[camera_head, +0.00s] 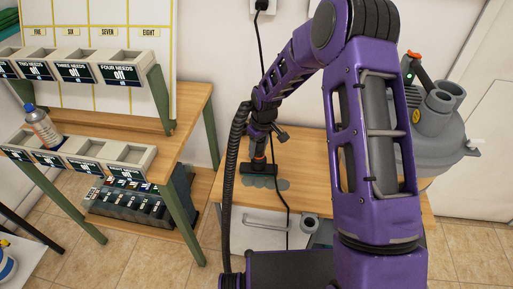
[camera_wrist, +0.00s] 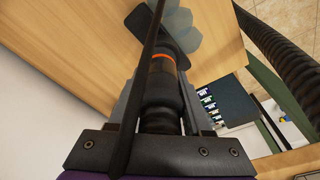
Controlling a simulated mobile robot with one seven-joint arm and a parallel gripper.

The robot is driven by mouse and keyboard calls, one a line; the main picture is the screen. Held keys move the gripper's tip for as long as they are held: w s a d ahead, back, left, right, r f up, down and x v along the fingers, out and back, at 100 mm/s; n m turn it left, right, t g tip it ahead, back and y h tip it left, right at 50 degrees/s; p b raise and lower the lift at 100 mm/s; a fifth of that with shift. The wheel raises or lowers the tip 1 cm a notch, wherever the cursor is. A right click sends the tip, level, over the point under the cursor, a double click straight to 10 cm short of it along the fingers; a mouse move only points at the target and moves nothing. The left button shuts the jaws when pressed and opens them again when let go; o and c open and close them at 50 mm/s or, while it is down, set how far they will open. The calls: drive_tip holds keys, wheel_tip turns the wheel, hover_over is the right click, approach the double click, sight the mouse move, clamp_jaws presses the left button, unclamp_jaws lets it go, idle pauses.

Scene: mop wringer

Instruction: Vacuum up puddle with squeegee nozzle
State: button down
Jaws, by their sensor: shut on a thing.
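A thin black cable crosses in front of the tube there. Whether the foot touches the wood is unclear.
A grey vacuum canister (camera_head: 438,145) stands at the bench's right, partly behind my arm. A black ribbed hose (camera_head: 236,170) hangs left of my gripper. A black cable (camera_head: 259,45) runs from the wall socket. A shelf unit (camera_head: 185,110) with labelled trays stands left.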

drive_tip(key=shift+s+d+p, duration=0.2)
drive_tip(key=shift+s+d, duration=0.05)
drive_tip(key=shift+d, duration=1)
drive_tip(key=shift+s+d+p, duration=0.15)
drive_tip(key=shift+s+d, duration=0.1)
drive_tip(key=shift+d, duration=0.95)
drive_tip(key=shift+s+d+p, duration=0.25)
drive_tip(key=shift+d, duration=1)
drive_tip(key=shift+s+d+p, duration=0.2)
drive_tip(key=shift+d, duration=1)
drive_tip(key=shift+d, duration=0.1)
drive_tip(key=shift+s+d, duration=0.1)
drive_tip(key=shift+d, duration=0.25)
drive_tip(key=shift+s, duration=0.1)
drive_tip(key=shift+s+a, duration=0.2)
drive_tip(key=shift+s, duration=0.7)
